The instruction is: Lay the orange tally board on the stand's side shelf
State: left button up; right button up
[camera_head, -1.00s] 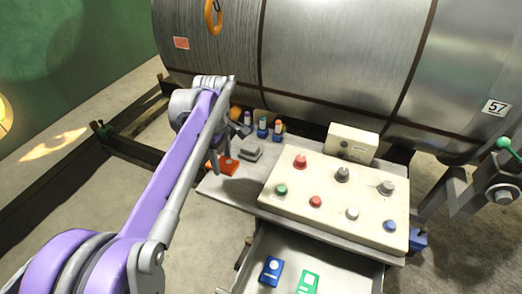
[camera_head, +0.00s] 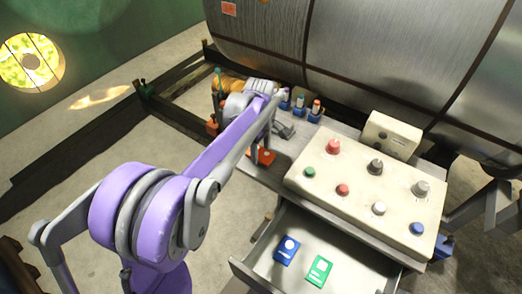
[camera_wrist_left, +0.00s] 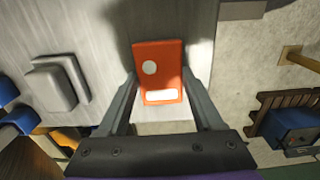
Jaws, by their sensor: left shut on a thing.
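The orange tally board (camera_head: 264,157) is at the left end of the stand's grey top, which looks like the side shelf (camera_head: 262,178). In the left wrist view the board (camera_wrist_left: 172,60) has a white disc and a white label and sits between the two fingers. My left gripper (camera_head: 260,148) is shut on it, partly hidden by my arm in the head view. The board is over the grey surface near its edge; I cannot tell whether it touches. My right gripper is not in view.
A grey block (camera_head: 285,130) lies beside the board, with small blue-based items (camera_head: 300,104) behind. The button console (camera_head: 368,185) fills the right of the stand. An open drawer (camera_head: 345,262) holds a blue card (camera_head: 287,250) and a green card (camera_head: 319,270). A large metal coil (camera_head: 370,60) stands behind.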

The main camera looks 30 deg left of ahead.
aim_at(261, 154)
pick_arm(q)
jog(key=shift+f, duration=0.1)
jog(key=shift+f, duration=0.15)
jog(key=o, duration=1.3)
jog(key=shift+o, duration=0.2)
jog(key=shift+r, duration=0.2)
notch_tip(261, 154, up, 12)
jog(key=p, duration=0.1)
jog(key=s+d+f+m+t, duration=0.1)
jog(key=s+d+f+m, duration=0.2)
jog(key=s, duration=0.4)
jog(key=s+d+f+m+t, duration=0.2)
jog(key=s+d+f+m, duration=0.2)
jog(key=s+m, duration=0.3)
jog(key=s+d+f+m+t, duration=0.2)
jog(key=s+d+f+m, duration=0.1)
jog(key=s+f+m, duration=0.3)
jog(key=shift+s+d+m, duration=0.2)
jog(key=shift+s+m, duration=0.4)
jog(key=shift+s, duration=0.2)
